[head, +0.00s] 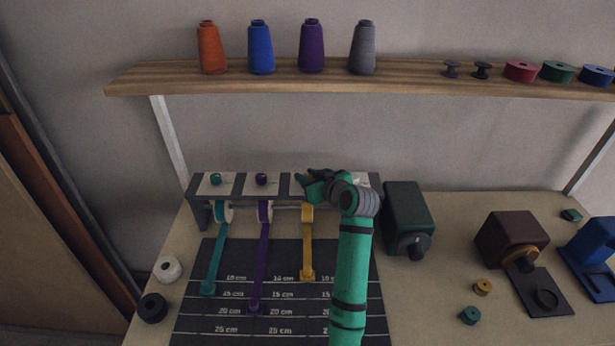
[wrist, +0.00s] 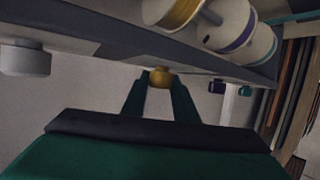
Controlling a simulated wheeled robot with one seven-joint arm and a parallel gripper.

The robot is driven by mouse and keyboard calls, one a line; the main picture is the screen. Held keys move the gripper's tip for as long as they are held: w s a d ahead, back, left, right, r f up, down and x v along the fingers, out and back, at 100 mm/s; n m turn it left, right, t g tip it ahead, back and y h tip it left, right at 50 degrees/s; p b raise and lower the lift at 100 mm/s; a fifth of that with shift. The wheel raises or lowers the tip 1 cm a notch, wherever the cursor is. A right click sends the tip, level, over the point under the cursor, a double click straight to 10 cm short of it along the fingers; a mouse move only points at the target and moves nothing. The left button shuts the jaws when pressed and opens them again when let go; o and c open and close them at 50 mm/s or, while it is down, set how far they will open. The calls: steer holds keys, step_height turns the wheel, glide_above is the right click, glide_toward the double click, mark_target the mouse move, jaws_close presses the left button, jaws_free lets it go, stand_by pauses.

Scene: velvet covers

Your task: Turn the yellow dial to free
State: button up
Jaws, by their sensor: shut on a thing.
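The yellow dial (wrist: 161,77) is between the two fingers of my gripper (wrist: 161,82) in the wrist view. The gripper is shut on it. In the head view my gripper (head: 309,178) reaches the third panel of the rack's top, and the dial is hidden behind the fingers. The dial's pointing and its panel's markings cannot be read. Below it hangs a yellow ribbon (head: 307,245) from its spool (wrist: 180,12), its end lying on the dark measuring mat (head: 235,258).
A teal dial (head: 215,179) and a purple dial (head: 261,179) sit left on the rack, each above its own ribbon. A pale dial (wrist: 25,58) shows in the wrist view. A dark green box (head: 405,215) stands close right of my arm. A shelf (head: 400,80) with thread cones runs above.

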steer(key=shift+w+d+n+g+y, duration=0.1)
steer(key=shift+n+g+y, duration=0.4)
steer(key=shift+n+y, duration=0.2)
steer(key=o, duration=1.1)
steer(key=shift+c, duration=0.2)
steer(key=v, duration=1)
steer(key=shift+s+d+r, duration=0.15)
steer(key=shift+s+d, duration=0.05)
steer(key=shift+s, duration=0.1)
steer(key=shift+w, duration=0.1)
